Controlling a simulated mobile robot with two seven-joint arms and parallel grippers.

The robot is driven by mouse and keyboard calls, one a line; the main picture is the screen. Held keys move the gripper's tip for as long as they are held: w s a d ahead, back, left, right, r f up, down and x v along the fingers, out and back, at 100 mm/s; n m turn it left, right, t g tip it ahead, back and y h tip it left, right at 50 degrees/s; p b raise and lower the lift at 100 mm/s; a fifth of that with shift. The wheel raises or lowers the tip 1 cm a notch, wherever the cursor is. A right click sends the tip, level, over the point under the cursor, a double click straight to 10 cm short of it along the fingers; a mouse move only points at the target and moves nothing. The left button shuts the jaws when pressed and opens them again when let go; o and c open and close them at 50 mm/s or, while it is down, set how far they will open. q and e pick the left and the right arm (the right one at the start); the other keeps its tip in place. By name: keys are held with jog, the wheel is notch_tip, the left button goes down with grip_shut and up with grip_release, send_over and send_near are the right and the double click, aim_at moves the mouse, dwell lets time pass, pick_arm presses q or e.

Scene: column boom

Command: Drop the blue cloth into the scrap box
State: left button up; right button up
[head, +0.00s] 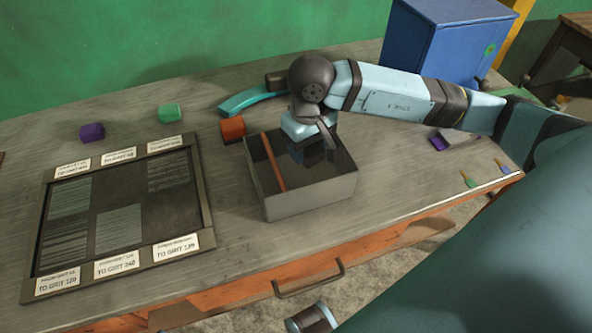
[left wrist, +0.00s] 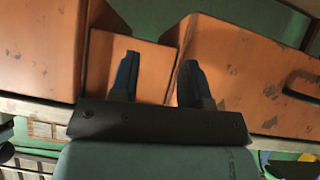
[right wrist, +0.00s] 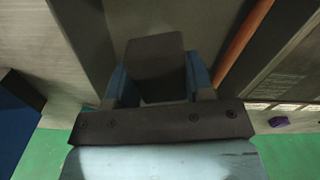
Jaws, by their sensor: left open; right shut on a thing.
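The scrap box (head: 310,198) is an open grey box on the bench, with a red-orange bar (head: 272,160) across it. My right gripper (head: 318,150) points down into its opening, right of the bar. In the right wrist view, the right gripper (right wrist: 158,85) is shut on a dark grey block (right wrist: 155,62). No plainly blue cloth shows. A curved teal strip (head: 250,99) lies behind the box; I cannot tell whether it is cloth. My left gripper (left wrist: 155,85) is open and empty, in front of the orange drawer fronts (left wrist: 235,60).
A labelled grit board (head: 120,220) lies at left. Purple (head: 92,132), green (head: 170,112) and orange (head: 232,129) blocks lie behind. A blue cabinet (head: 440,45) stands at the back right. Small brushes (head: 467,180) lie near the front edge. Bench between board and box is clear.

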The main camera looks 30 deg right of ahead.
jog(key=o, duration=1)
notch_tip(320, 180, up, 14)
jog(key=shift+f, duration=0.1)
